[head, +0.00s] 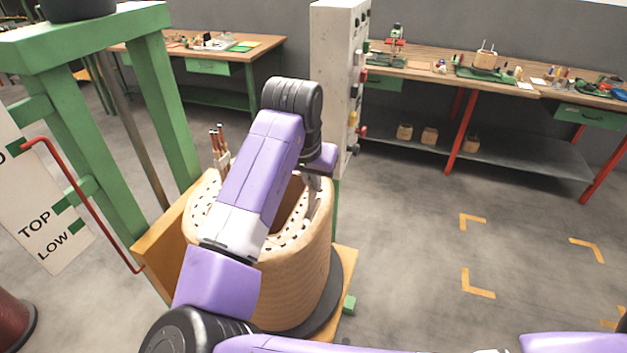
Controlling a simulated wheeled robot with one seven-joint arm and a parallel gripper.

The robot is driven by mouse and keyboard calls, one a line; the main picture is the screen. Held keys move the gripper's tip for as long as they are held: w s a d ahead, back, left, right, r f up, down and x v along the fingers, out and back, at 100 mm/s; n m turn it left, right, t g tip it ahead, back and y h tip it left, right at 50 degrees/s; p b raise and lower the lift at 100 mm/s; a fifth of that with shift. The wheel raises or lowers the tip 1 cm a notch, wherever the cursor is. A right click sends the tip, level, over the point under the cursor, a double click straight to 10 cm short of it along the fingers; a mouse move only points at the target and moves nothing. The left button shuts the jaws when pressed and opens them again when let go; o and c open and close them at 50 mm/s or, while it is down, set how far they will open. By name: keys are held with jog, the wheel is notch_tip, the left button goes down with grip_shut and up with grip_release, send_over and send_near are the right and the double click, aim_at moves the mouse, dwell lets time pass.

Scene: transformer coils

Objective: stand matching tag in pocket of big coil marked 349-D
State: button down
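A big tan coil (294,289) stands upright on a dark round base, with a speckled top rim and a hollow middle. Copper-tipped leads (218,145) rise at its back left. My purple arm reaches over the coil and hides much of its top. My gripper (314,186) points down at the coil's right inner rim. It is small and partly covered by my wrist, so I cannot tell whether its fingers are open or hold a tag. No tag, pocket or 349-D marking can be made out.
A green frame (165,95) stands left, beside a white TOP/LOW board (45,225) with a red handle. A grey control column (336,85) stands behind the coil. Workbenches (450,72) line the wall, with small coils (429,135) on a lower shelf.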

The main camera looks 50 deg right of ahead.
aim_at(309, 179)
jog(key=shift+f+b, duration=1.05)
jog(key=shift+f, duration=1.3)
jog(key=shift+f, duration=0.1)
jog(key=c, duration=2.1)
grip_release()
jog(key=shift+s, duration=0.1)
jog(key=o, duration=0.5)
jog(key=shift+v, duration=4.25)
